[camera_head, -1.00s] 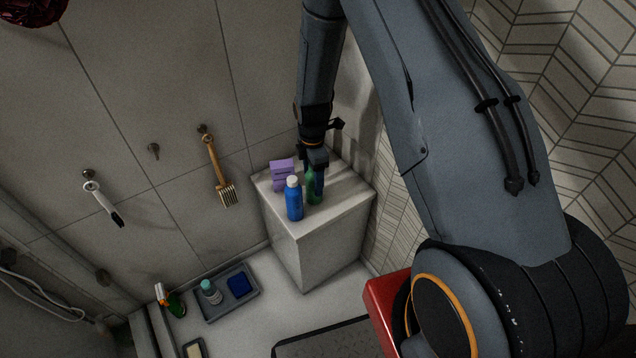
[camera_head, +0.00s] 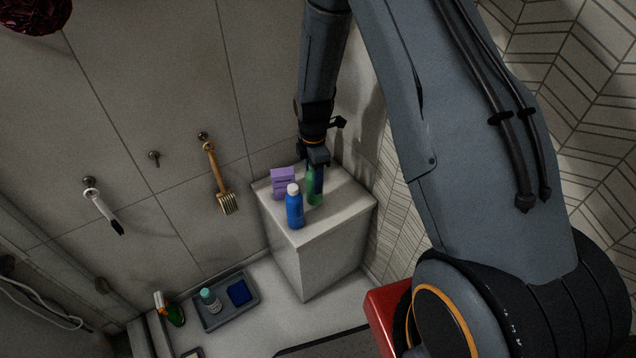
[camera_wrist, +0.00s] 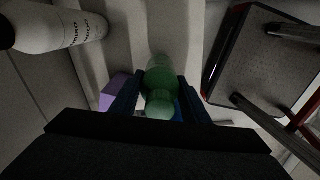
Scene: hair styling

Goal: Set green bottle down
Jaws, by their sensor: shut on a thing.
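The green bottle (camera_head: 314,190) is upright at the top of the white cabinet (camera_head: 352,200), behind and to the right of the blue bottle (camera_head: 295,208). My gripper (camera_head: 316,180) reaches down from above and is shut on the green bottle. In the wrist view the green bottle (camera_wrist: 160,80) sits between my two dark fingers (camera_wrist: 158,98). The bottle's base seems at the cabinet top, but I cannot tell whether it touches.
A purple box (camera_head: 283,182) stands left of the green bottle, close to the blue one. A brush (camera_head: 220,185) and a black-and-white tool (camera_head: 103,208) hang on the wall. A grey tray (camera_head: 222,318) lies below. The cabinet's right side has free room.

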